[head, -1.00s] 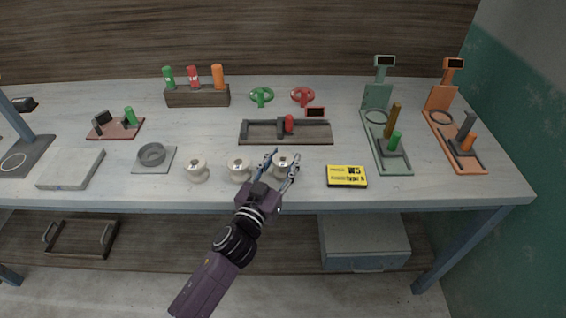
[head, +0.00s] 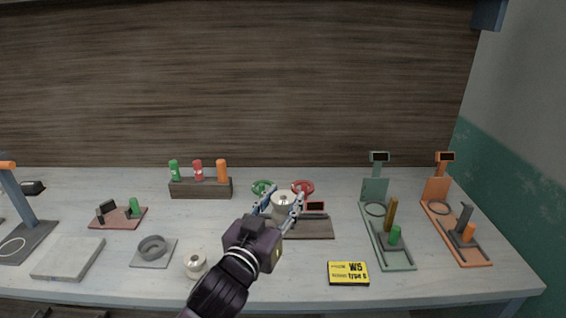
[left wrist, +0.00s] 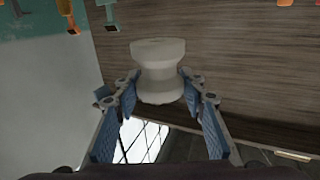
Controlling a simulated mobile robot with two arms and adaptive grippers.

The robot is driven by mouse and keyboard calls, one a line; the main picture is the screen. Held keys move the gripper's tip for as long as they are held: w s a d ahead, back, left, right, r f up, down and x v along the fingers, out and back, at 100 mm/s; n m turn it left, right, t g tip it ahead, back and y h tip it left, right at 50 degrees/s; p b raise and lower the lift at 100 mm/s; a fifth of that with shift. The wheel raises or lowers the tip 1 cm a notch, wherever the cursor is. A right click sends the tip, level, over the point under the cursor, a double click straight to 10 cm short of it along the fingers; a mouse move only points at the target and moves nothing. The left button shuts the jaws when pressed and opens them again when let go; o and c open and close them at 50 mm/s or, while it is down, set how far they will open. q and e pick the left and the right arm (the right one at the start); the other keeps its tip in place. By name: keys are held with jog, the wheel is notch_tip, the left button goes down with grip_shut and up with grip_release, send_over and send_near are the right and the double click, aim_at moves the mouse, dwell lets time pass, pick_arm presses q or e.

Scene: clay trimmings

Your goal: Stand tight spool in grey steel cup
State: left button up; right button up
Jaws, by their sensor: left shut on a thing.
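A cream spool (head: 283,204) is held between the fingertips of my left gripper (head: 282,199), which is shut on it. The spool looks raised above the table, and its lower part is hidden by the gripper. In the left wrist view the spool (left wrist: 158,72) sits between the blue fingers of the gripper (left wrist: 158,84). A round grey cup (head: 152,246) stands on a grey square plate on the left of the table, well apart from the gripper. Another cream spool (head: 195,265) stands on the table left of my arm. My right gripper is not in view.
A grey slab (head: 69,259) lies left of the cup. A wooden rack (head: 200,188) with coloured bottles stands at the back. A yellow label card (head: 348,273) lies at the front. Green (head: 388,240) and orange (head: 455,232) stands are on the right.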

pick_arm(q)
jog(key=shift+s+a+f, duration=0.2)
jog(key=shift+s, duration=0.05)
jog(key=s+a+f+n+t+y, duration=0.1)
jog(key=s+a+f+n+y, duration=0.2)
jog(key=s+a, duration=0.55)
jog(key=s+a+f+n+y, duration=0.1)
jog(key=s+a+f+y, duration=0.35)
jog(key=s+a, duration=0.45)
jog(key=w+d+r+m+h, duration=0.1)
jog(key=w+d+r+h, duration=0.1)
jog(key=w+d, duration=0.4)
jog(key=w+d+r+m+h, duration=0.1)
jog(key=w+d+r+h, duration=0.2)
jog(key=w+d, duration=0.3)
jog(key=w+d+r+m+g+h, duration=0.1)
jog(key=w+d+r+m+h, duration=0.1)
jog(key=w+d, duration=0.4)
jog(key=shift+r+h, duration=0.35)
jog(key=shift+r, duration=0.2)
jog(key=shift+f+b, duration=1)
jog(key=shift+f, duration=8.8)
